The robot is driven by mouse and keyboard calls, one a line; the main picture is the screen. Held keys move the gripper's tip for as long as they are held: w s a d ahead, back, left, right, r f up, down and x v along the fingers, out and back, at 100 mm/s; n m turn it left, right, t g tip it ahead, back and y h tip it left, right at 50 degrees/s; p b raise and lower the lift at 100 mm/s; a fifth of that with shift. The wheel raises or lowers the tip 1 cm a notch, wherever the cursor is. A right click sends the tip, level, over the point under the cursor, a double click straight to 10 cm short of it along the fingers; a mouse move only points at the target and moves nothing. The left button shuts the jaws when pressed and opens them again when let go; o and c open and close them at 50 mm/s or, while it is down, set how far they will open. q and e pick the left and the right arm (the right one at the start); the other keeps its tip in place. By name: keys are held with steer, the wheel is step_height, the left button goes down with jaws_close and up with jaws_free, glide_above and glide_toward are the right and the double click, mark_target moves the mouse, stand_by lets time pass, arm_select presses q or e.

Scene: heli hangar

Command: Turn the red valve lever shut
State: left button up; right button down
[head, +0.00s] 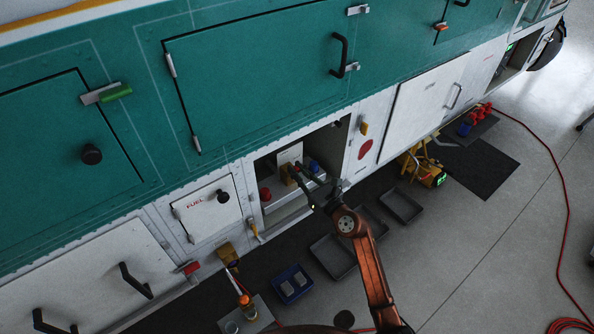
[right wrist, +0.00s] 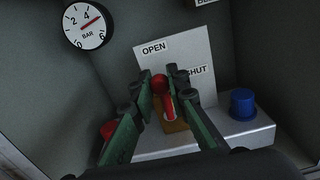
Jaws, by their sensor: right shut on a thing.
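The red valve lever (right wrist: 169,106) with its round red knob (right wrist: 160,82) stands on a brown-orange base in the right wrist view. My right gripper (right wrist: 160,88) is shut on the red valve lever, with one green-padded finger on each side. The white plate (right wrist: 172,57) behind it reads OPEN at the left and SHUT at the right; the knob lies between the two labels. In the head view my right gripper (head: 296,172) reaches into the open bay, and the lever is too small and covered to make out. My left gripper is not in view.
A blue knob (right wrist: 243,103) stands right of the lever and a red knob (right wrist: 108,129) left, partly behind a finger. A pressure gauge (right wrist: 88,25) is on the bay wall. Bay walls are close around. Grey trays (head: 333,256) and a blue bin (head: 292,284) lie on the floor below.

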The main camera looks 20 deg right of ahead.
steer(key=m+p, duration=0.1)
steer(key=d+m+p, duration=0.1)
steer(key=m, duration=0.1)
steer(key=d+m+p, duration=0.1)
steer(key=m+p, duration=0.1)
steer(key=shift+w+f, duration=0.2)
steer(key=shift+w, duration=0.15)
steer(key=f+m+p, duration=0.1)
steer(key=m, duration=0.2)
steer(key=d+f+m+p, duration=0.1)
steer(key=m, duration=0.2)
steer(key=w+d+f+m+p, duration=0.1)
steer(key=m, duration=0.2)
steer(key=shift+d+f+m, duration=0.25)
steer(key=shift+f+m, duration=0.1)
steer(key=shift+m, duration=0.05)
steer(key=shift+f+m+p, duration=0.25)
steer(key=shift+f+m, duration=0.05)
steer(key=shift+m, duration=0.4)
steer(key=shift+f+m+p, duration=0.25)
steer(key=shift+m, duration=0.45)
steer(key=shift+f, duration=0.1)
